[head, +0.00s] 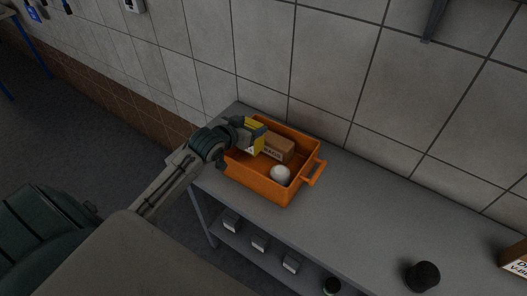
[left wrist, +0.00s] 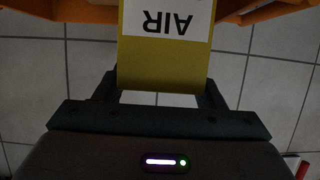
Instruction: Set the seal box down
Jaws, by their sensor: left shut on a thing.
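The seal box is a yellow box with a white label (head: 256,137). In the left wrist view the yellow box (left wrist: 165,65) shows the label "AIR" upside down. My left gripper (head: 243,136) is shut on it and holds it at the left end of the orange crate (head: 262,186). I cannot tell whether the box touches the crate. The crate stands on the grey bench and also shows at the top of the left wrist view (left wrist: 60,12). A brown carton (head: 279,147) and a white round thing (head: 280,174) are in the crate. My right gripper is not in view.
The grey bench top (head: 350,215) is clear to the right of the crate. A black round thing (head: 422,276) and a brown box with a white label (head: 515,258) stand at the right. A tiled wall rises behind. Small grey boxes (head: 260,243) sit on the lower shelf.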

